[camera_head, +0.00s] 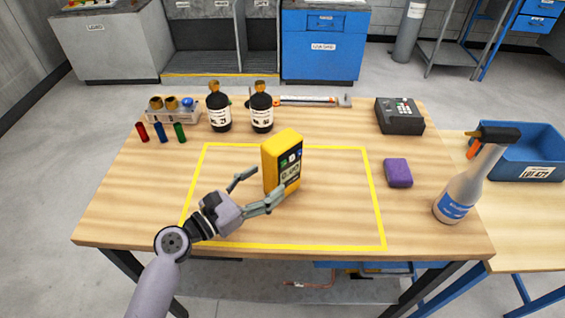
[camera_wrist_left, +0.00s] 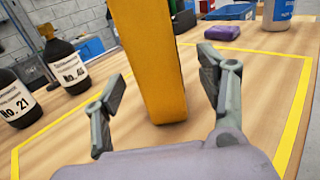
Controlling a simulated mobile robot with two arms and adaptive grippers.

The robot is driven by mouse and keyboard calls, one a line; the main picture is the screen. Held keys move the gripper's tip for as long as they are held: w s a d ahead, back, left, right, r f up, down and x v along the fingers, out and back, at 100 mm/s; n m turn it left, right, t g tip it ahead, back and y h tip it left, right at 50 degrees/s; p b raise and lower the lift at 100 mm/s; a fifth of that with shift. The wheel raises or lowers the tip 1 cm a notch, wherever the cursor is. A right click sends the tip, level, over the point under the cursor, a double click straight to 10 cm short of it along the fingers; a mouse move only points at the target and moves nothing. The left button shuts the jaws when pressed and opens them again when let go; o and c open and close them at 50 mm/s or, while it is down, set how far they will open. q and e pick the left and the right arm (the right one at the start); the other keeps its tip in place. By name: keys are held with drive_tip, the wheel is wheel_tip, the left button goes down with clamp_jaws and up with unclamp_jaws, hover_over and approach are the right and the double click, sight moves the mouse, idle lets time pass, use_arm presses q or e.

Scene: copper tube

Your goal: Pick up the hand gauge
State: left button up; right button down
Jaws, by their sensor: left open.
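The hand gauge (camera_head: 282,162) is a yellow box-shaped device with a dark face and a display. It stands upright on the wooden table, inside the yellow taped rectangle. My left gripper (camera_head: 256,190) comes in from the left, close in front of the gauge, with its fingers spread. In the left wrist view the gauge's yellow side (camera_wrist_left: 150,62) rises between and beyond the two open fingers (camera_wrist_left: 165,95). I see no clear contact between fingers and gauge. My right gripper is not in view.
Two dark bottles (camera_head: 219,112) and a rack of vials (camera_head: 172,110) stand at the back left. A purple sponge (camera_head: 398,173), a dark keypad device (camera_head: 400,116) and a spray bottle (camera_head: 462,190) are on the right.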

sight(282, 167)
use_arm(q)
drive_tip(key=p+x, duration=0.1)
drive_tip(key=x, duration=0.5)
drive_tip(key=shift+w+d+f, duration=0.1)
drive_tip(key=shift+w, duration=0.3)
drive_tip(key=shift+c, duration=0.4)
clamp_jaws()
